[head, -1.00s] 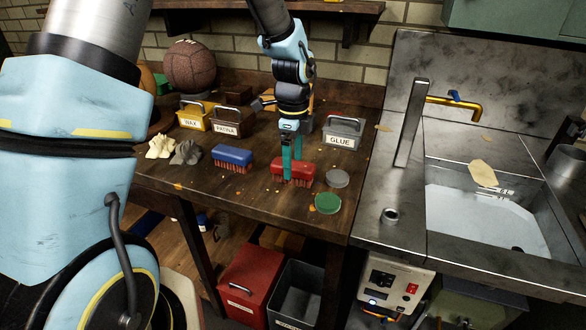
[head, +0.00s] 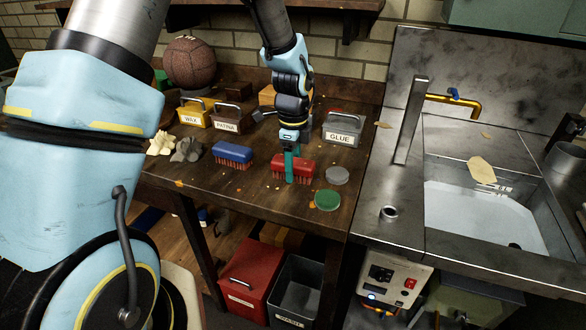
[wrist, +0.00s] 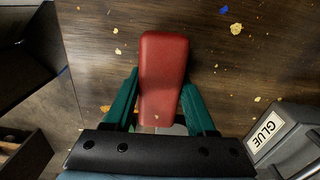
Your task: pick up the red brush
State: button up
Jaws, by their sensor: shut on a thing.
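The red brush (head: 304,169) lies on the wooden workbench with its bristles down, right of a blue brush (head: 232,153). It also shows in the wrist view (wrist: 163,75), its smooth red back between the jaws. In the wrist view my gripper (wrist: 160,95) has one green finger against each long side of the brush. The lower faces of the brush are hidden in the wrist view.
The grey GLUE box (head: 343,130) stands behind. WAX (head: 194,115) and PATINA (head: 228,120) boxes stand back left. A metal sink (head: 485,215) is at right.

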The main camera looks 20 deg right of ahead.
grip_shut()
jog(key=shift+r, duration=0.1)
notch_tip(320, 180, up, 10)
jog(key=shift+f+b, duration=0.1)
jog(key=shift+b, duration=0.95)
jog(key=shift+o, duration=1.5)
grip_release()
jog(key=c, duration=0.6)
jog(key=shift+d, duration=0.1)
jog(key=shift+c, duration=0.2)
